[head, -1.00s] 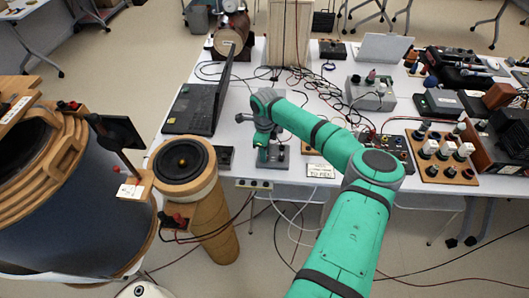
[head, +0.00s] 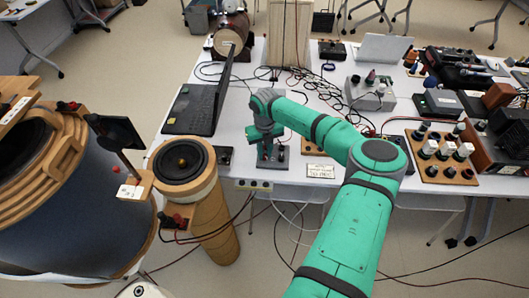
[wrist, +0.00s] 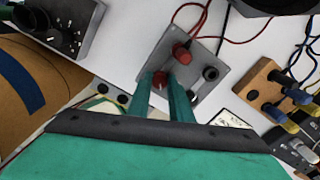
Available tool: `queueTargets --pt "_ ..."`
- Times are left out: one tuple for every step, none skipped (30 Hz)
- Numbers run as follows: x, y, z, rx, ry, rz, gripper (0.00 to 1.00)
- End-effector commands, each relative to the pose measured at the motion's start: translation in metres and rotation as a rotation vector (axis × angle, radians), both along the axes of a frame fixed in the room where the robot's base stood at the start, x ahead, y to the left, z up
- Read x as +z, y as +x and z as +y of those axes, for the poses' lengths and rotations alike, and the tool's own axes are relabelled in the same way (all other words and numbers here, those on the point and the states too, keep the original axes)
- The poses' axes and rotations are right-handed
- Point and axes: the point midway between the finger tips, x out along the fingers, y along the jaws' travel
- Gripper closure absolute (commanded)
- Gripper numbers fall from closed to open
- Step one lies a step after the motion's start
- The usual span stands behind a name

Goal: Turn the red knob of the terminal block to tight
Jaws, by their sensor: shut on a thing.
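The terminal block is a small grey plate (wrist: 205,52) with red and black knobs. It stands on the front part of the white table and also shows in the head view (head: 272,163). My gripper (wrist: 161,80) reaches down to it, with its two green fingers shut on the lower red knob (wrist: 159,79). The fingers partly cover this knob. A second red knob (wrist: 182,54) stands just beyond, clear of the fingers. Two black knobs (wrist: 210,73) are to the right, one close beside the right finger. In the head view my wrist hides part of the block.
A speaker on a cardboard tube (head: 184,162) stands left of the block, and a laptop (head: 199,105) behind it to the left. Red and black cables run near the block. A wooden board with several knobs (head: 440,158) lies at the right. A small label (head: 321,170) is at the table's front.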

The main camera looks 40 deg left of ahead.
Motion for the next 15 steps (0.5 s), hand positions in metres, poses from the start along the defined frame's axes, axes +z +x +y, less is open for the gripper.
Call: queueTargets --pt "0.0019 0.0002 0.0032 -0.041 0.008 -0.003 1.00" --pt "0.0019 0.0003 0.0033 -0.069 0.008 -0.003 1.00" --pt "0.0019 0.0003 0.0032 -0.107 0.008 -0.003 1.00" --pt "0.0019 0.0004 0.0032 -0.136 0.008 -0.002 1.00" --pt "0.0019 0.0004 0.0032 -0.164 0.008 -0.003 1.00" --pt "0.0018 0.0005 0.0031 -0.202 0.008 -0.003 1.00" --pt "0.0017 0.0006 0.0029 -0.230 0.008 -0.003 1.00" --pt "0.0017 0.0006 0.0029 -0.259 0.007 -0.002 1.00" --pt "0.0017 0.0007 0.0029 -0.297 0.007 -0.002 1.00" --pt "0.0016 0.0007 0.0028 -0.325 0.007 -0.002 1.00" --pt "0.0016 0.0007 0.0028 -0.354 0.007 -0.003 1.00" --pt "0.0016 0.0008 0.0027 -0.391 0.007 -0.002 1.00" --pt "0.0017 0.0008 0.0027 -0.420 0.007 -0.002 1.00" --pt "0.0017 0.0008 0.0027 -0.449 0.007 -0.002 1.00" --pt "0.0018 0.0009 0.0026 -0.486 0.007 -0.002 1.00"
